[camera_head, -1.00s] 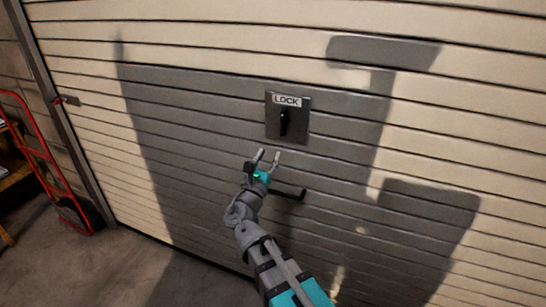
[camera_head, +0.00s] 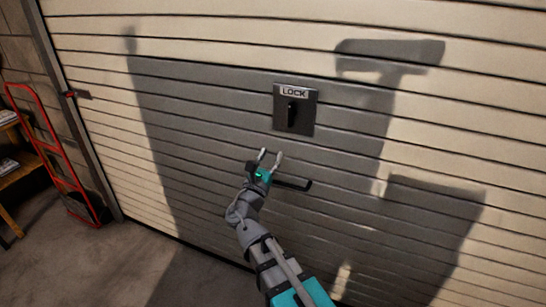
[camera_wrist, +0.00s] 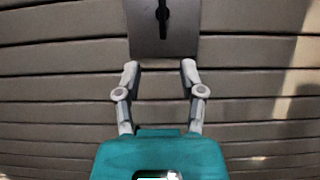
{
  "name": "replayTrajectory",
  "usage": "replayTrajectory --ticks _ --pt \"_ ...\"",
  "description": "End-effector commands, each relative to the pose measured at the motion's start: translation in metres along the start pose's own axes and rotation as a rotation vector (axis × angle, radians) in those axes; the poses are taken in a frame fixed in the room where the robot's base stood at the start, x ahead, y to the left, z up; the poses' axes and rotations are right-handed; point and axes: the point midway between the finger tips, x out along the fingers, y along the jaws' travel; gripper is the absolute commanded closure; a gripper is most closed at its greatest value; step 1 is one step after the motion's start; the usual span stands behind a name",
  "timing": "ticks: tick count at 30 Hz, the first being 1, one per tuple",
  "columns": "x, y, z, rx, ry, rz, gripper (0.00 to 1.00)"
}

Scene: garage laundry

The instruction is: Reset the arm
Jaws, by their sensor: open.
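My gripper (camera_head: 270,157) is open and empty in front of the garage door, below the lock plate (camera_head: 308,121) in the head view. In the wrist view my gripper (camera_wrist: 160,68) shows its two fingers apart with only door slats between them. The dark lock plate (camera_wrist: 145,40) sits just beyond the fingertips there, and its black lever (camera_wrist: 162,14) stands vertical. The lever (camera_head: 292,113) also looks upright in the head view, under a "LOCK" label (camera_head: 294,92). I cannot tell how far the fingertips are from the door.
The slatted garage door (camera_head: 210,30) fills most of the view. A black door handle (camera_head: 297,186) juts out just right of my gripper. A red hand truck (camera_head: 62,160) and a wooden shelf (camera_head: 18,177) stand at the left. The concrete floor (camera_head: 90,270) is clear at lower left.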

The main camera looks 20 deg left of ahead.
Motion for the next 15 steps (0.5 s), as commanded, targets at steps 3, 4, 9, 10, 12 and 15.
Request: replayTrajectory --ticks 3,4,9,10,12,15 --pt "0.001 -0.002 -0.001 -0.001 0.000 -0.003 0.49" --pt "0.002 -0.002 -0.001 -0.001 0.000 -0.004 0.49" --pt "0.003 -0.006 -0.003 0.008 0.006 -0.013 0.49" --pt "0.004 -0.008 -0.004 0.014 0.010 -0.019 0.49" --pt "0.007 -0.016 -0.008 0.039 0.027 -0.039 0.49" --pt "0.013 -0.035 -0.019 0.098 0.064 -0.093 0.49"
